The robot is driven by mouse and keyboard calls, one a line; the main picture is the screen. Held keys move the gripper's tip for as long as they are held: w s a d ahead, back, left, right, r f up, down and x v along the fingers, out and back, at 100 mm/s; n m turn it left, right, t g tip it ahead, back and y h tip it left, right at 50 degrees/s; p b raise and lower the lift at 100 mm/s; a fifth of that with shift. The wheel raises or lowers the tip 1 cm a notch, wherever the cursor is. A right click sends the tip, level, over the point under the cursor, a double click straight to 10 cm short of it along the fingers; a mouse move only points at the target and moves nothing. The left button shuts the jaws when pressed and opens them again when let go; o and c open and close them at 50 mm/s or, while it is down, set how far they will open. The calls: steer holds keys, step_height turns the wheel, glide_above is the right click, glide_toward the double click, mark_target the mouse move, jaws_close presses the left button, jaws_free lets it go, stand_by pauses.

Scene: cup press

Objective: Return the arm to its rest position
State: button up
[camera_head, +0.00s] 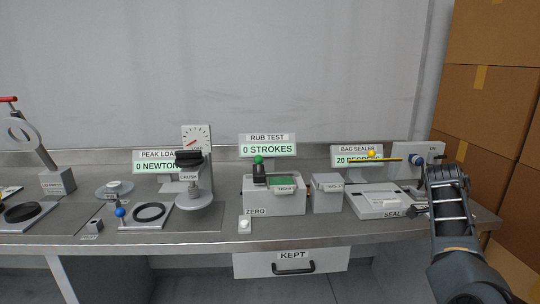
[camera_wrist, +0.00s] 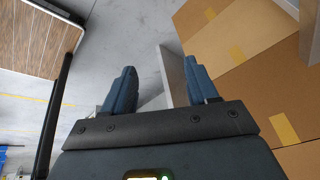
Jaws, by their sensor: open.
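My arm (camera_head: 452,225) rises from the lower right of the head view and stands in front of the right end of the bench. My gripper (camera_wrist: 160,76) shows in the wrist view with its two blue-grey fingers spread apart. Nothing is between the fingers. Beyond them are pale floor, a thin grey upright edge and brown boxes. In the head view I cannot make out the fingers clearly.
The grey bench (camera_head: 330,230) carries test devices: a crush press (camera_head: 195,180), a rub tester (camera_head: 272,195) and a bag sealer (camera_head: 385,200). A drawer marked KEPT (camera_head: 290,262) is shut. Stacked cardboard boxes (camera_head: 490,110) stand close on the right.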

steer(key=s+d+f+n+t+h, duration=0.1)
steer(key=s+f+n+t+h, duration=0.15)
steer(key=s+f, duration=0.45)
steer(key=s+d+f+n+t+h, duration=0.15)
steer(key=s+f+n, duration=0.25)
steer(key=f, duration=0.5)
steer(key=s+a+f+n+t+y, duration=0.1)
steer(key=s+a+f+n+t, duration=0.1)
steer(key=s+a+f+n, duration=0.3)
steer(key=s+a+n+t, duration=0.1)
steer(key=s+n+t, duration=0.15)
steer(key=s, duration=0.55)
steer(key=s+a+r+n+t+y, duration=0.2)
steer(key=s+a+r+n, duration=0.2)
steer(key=s+a, duration=0.35)
steer(key=s+a+r+n+t+y, duration=0.3)
steer(key=s+a+n, duration=0.1)
steer(key=s+a, duration=0.4)
steer(key=s+a+r+n+t+y, duration=0.1)
steer(key=s+a+r, duration=0.2)
steer(key=s+r, duration=0.3)
steer(key=s+a+r+n+t+y, duration=0.1)
steer(key=s+a+r, duration=0.3)
steer(key=r, duration=0.8)
steer(key=shift+s+a+n+t, duration=0.3)
steer(key=shift+s+n+t, duration=0.15)
steer(key=shift+s+n, duration=0.35)
steer(key=shift+s, duration=0.1)
steer(key=shift+c, duration=0.4)
